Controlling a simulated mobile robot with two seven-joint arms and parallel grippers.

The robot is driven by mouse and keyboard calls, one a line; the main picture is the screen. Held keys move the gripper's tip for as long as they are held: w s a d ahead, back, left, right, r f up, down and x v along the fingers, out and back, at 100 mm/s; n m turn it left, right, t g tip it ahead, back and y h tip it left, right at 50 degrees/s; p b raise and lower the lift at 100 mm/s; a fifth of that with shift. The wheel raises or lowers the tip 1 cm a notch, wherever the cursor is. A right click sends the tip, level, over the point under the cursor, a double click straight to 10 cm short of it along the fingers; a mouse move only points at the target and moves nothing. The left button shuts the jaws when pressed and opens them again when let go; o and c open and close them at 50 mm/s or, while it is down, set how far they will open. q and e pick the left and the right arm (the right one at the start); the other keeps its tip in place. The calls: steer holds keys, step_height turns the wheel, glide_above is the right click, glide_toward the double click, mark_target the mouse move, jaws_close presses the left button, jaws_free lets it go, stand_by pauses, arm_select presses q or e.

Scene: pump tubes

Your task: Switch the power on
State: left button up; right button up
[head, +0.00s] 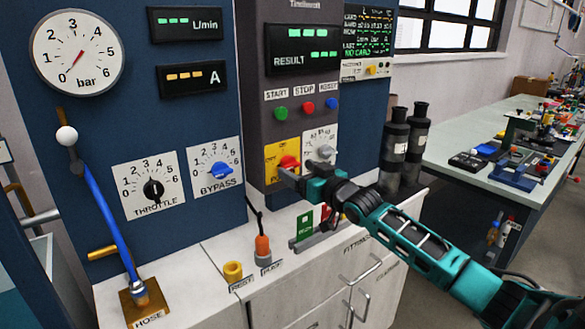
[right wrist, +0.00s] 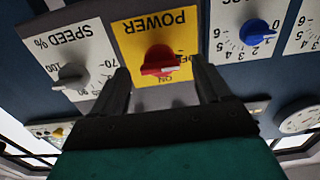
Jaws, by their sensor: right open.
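The red power knob (head: 289,162) sits on a yellow plate (head: 272,153) on the dark grey panel. In the right wrist view the knob (right wrist: 160,60) shows upside down on the yellow plate (right wrist: 128,30) marked POWER and ON; part of its lettering is hidden behind the knob. My right gripper (head: 287,174) is at the plate, just below the knob in the head view. In the right wrist view its open fingers (right wrist: 162,72) stand on either side of the knob, with gaps to it. I cannot tell whether they touch the plate. My left gripper is not in view.
A grey speed knob (right wrist: 72,76) is beside the power plate, close to one finger. Green, red and blue buttons (head: 307,107) are above. A blue bypass knob (head: 221,171) is to the left. Dark cylinders (head: 416,143) stand right of the panel, near my right arm.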

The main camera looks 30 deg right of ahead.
mark_target(294, 168)
steer(key=shift+w+a, duration=0.15)
steer(key=shift+w, duration=1.5)
steer(key=shift+c, duration=0.4)
steer(key=c, duration=1)
steer(key=shift+o, duration=0.2)
